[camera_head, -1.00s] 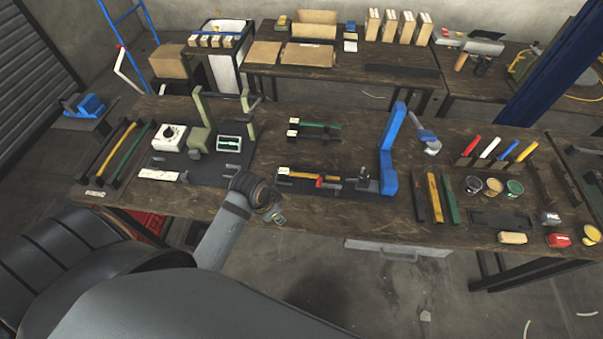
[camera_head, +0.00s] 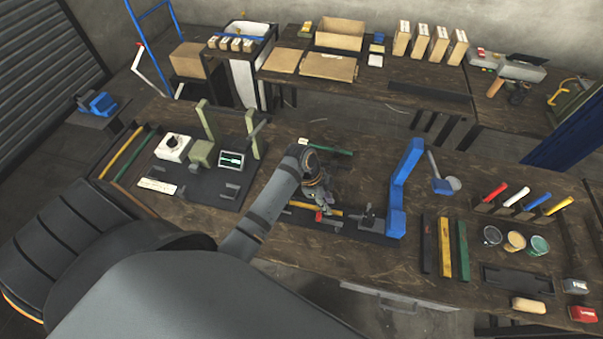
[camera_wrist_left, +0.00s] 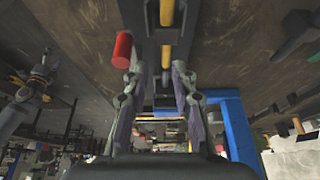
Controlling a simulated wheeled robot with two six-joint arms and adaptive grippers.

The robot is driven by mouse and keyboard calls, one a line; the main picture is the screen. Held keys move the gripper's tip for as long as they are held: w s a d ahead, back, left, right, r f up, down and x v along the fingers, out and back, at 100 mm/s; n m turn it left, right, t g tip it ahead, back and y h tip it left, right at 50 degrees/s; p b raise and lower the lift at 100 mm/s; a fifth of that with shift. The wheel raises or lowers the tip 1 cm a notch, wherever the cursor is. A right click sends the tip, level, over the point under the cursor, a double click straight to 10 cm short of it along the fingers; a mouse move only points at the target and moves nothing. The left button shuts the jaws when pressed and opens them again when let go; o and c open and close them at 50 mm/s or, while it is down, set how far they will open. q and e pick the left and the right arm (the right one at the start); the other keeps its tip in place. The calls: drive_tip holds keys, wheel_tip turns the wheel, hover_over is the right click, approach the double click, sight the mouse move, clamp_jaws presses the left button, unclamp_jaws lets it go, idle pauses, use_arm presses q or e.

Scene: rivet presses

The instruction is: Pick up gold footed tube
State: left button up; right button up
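A gold tube (camera_head: 300,205) lies in the dark fixture at the middle of the near table, partly hidden by my left arm and gripper. In the left wrist view the gold tube (camera_wrist_left: 167,14) runs down from the top edge, between the fingers in the picture. My left gripper (camera_head: 325,203) is over this fixture, with the arm coming in from the left. In the left wrist view, the left gripper (camera_wrist_left: 157,65) has its fingers apart with nothing held between them. I cannot tell the exact gap to the tube. My right gripper is not in view.
A red handle (camera_wrist_left: 122,50) stands close beside the left finger. A blue upright press frame (camera_head: 403,187) rises right of the fixture. A green-framed press (camera_head: 203,153) stands to the left. Yellow (camera_head: 445,247) and green bars lie farther right.

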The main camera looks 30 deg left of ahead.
sight(334, 211)
use_arm(q)
drive_tip(key=f, duration=0.1)
drive_tip(key=w+d+f+p, duration=0.1)
drive_tip(key=shift+w+f, duration=0.1)
drive_tip(key=shift+f, duration=0.25)
drive_tip(key=x, duration=0.2)
drive_tip(key=shift+d+f+p, duration=0.1)
drive_tip(key=shift+f+p, duration=0.2)
drive_tip(key=shift+w+d+f, duration=0.1)
drive_tip(key=shift+f, duration=0.3)
clamp_jaws()
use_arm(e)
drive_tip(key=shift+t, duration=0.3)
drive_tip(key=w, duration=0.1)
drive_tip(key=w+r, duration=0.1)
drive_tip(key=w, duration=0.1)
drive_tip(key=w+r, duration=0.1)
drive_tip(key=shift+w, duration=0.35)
